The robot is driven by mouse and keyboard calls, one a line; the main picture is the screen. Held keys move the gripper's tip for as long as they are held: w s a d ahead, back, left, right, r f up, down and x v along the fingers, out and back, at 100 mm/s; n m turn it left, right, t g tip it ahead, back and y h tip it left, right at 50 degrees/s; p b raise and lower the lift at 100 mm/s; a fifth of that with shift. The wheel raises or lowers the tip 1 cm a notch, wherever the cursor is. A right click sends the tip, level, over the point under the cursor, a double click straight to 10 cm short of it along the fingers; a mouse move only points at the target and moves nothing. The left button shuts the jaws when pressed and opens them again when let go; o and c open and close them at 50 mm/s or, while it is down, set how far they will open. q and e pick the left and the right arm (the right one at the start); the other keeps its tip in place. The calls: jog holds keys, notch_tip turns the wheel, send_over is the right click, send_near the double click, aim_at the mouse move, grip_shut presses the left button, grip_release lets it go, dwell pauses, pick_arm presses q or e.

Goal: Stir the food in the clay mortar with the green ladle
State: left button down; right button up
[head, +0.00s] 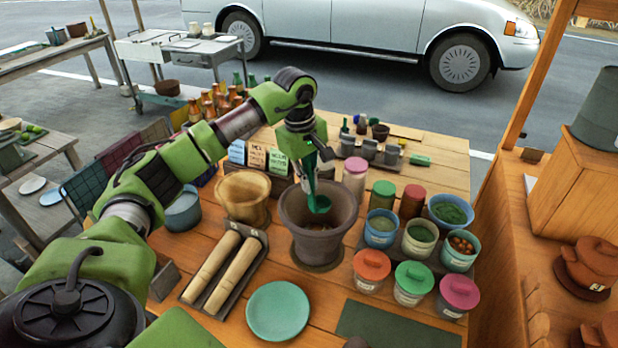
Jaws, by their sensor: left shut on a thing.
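The dark brown clay mortar (316,240) stands upright on the wooden table, near the middle of the head view. Some brownish food shows at its bottom, partly hidden by the ladle. The green ladle (319,204) hangs nearly upright, with its bowl inside the mortar's opening, above the food. My left gripper (309,172) is above the mortar, shut on the ladle's handle. The fingers hide part of the handle. My right gripper is not in view.
A wooden mortar (244,196) stands close at the left, with two wooden pestles (225,272) in a holder before it. A teal plate (278,311) lies in front. Several lidded jars (371,270) and bowls crowd the right side. Bottles and cards stand behind.

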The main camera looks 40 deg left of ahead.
pick_arm(q)
notch_tip(320, 180, down, 11)
jog(key=b, duration=0.7)
jog(key=shift+f, duration=0.2)
dwell(0.4)
